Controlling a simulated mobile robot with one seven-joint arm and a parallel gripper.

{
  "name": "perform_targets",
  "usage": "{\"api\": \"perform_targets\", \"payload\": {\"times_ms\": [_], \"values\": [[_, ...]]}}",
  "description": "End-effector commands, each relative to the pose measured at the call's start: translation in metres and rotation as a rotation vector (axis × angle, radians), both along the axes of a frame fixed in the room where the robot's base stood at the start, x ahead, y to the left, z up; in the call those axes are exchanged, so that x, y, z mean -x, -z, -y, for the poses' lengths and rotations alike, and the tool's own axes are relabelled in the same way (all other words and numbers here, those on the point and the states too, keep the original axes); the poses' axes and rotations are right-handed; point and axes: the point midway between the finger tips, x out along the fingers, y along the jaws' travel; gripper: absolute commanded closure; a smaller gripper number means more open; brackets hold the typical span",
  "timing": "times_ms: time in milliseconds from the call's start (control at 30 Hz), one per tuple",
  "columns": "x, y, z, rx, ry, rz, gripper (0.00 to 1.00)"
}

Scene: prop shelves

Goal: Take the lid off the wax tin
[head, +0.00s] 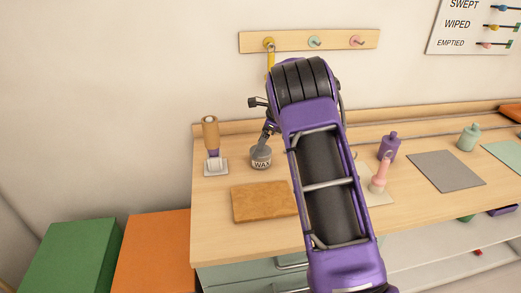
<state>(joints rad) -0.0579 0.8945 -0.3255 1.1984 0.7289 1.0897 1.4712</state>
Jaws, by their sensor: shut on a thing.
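The wax tin (261,161), small, round and grey with a WAX label, stands upright on the wooden bench left of my arm. Its grey lid (259,149) appears to sit on top of it. My gripper (266,139) reaches down to the lid from above and behind, and is shut on it. The fingertips are small and partly hidden by the arm, so the exact grip on the lid is hard to see.
A brush with a wooden handle (210,134) stands in a pale holder (216,168) left of the tin. A pink-handled tool (380,174) and purple bottle (389,146) stand right of my arm. Pegs (315,42) hang above.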

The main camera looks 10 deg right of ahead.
Motion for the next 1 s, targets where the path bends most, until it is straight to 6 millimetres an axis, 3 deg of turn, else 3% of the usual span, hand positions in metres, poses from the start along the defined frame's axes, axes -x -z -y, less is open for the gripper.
{"api": "perform_targets", "payload": {"times_ms": [167,500,667,867,1000], "values": [[-0.001,-0.009,0.0,0.0,0.0,0.002,0.61],[-0.001,-0.075,0.0,0.0,0.0,0.003,0.61],[0.002,-0.094,-0.002,-0.001,0.003,0.001,0.61],[0.023,-0.097,-0.029,-0.003,0.029,-0.001,0.61],[0.056,-0.091,-0.066,-0.003,0.048,0.0,0.61]]}}
